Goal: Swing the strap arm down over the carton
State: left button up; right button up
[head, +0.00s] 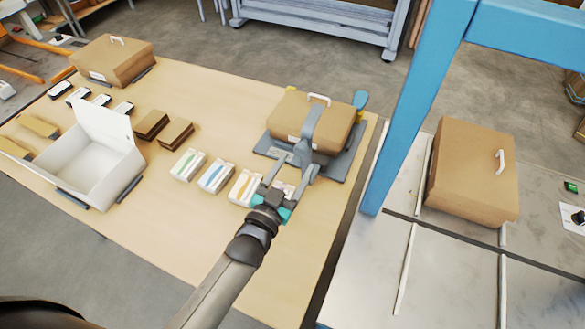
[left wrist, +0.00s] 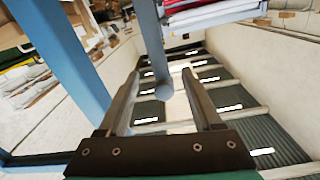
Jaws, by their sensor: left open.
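A brown carton (head: 285,108) with a white handle sits on a dark grey base plate (head: 342,165) near the table's right edge. A grey strap arm (head: 312,122) crosses in front of the carton's top and runs toward my left gripper. Whether it touches the carton is hard to tell. My left gripper (head: 296,163) is at the carton's near side, its fingers around the strap arm's near end. In the left wrist view, the gripper (left wrist: 160,80) is open, with a grey round-ended bar (left wrist: 162,91) between its fingers, apparently the strap arm. My right gripper is out of view.
Several small product packs (head: 215,177) and an open white box (head: 88,165) lie left of my arm. Another carton (head: 112,60) is at the far left. A blue post (head: 412,100) rises to the right, before a further carton (head: 470,172).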

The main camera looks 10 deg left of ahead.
pick_arm(q)
jog(key=b+v, duration=0.1)
jog(key=v, duration=1.4)
jog(key=shift+s, duration=0.1)
jog(key=shift+b, duration=0.35)
jog(key=shift+c, duration=0.8)
jog(key=shift+f+n+b, duration=0.15)
jog(key=shift+n+b, duration=0.15)
jog(key=shift+c, duration=0.7)
jog(key=n+b, duration=0.2)
jog(key=n, duration=0.1)
jog(key=n+t+b, duration=0.1)
jog(key=n+b, duration=0.2)
jog(key=w+d+f+n+b, duration=0.1)
jog(key=n+b, duration=0.2)
grip_shut()
jog(key=w+r+n+b, duration=0.1)
jog(key=w+n+b, duration=0.1)
jog(key=w+n, duration=0.1)
jog(key=w+d+r+n+t+b, duration=0.1)
jog(key=w+n+b, duration=0.1)
jog(key=w+n, duration=0.2)
jog(key=w+d+r+n+y+b, duration=0.1)
jog(key=w+n+b, duration=0.2)
jog(key=w, duration=0.3)
jog(key=shift+w+d+r+n+t, duration=0.2)
jog(key=shift+d+r+n+t, duration=0.1)
jog(key=shift+n, duration=0.4)
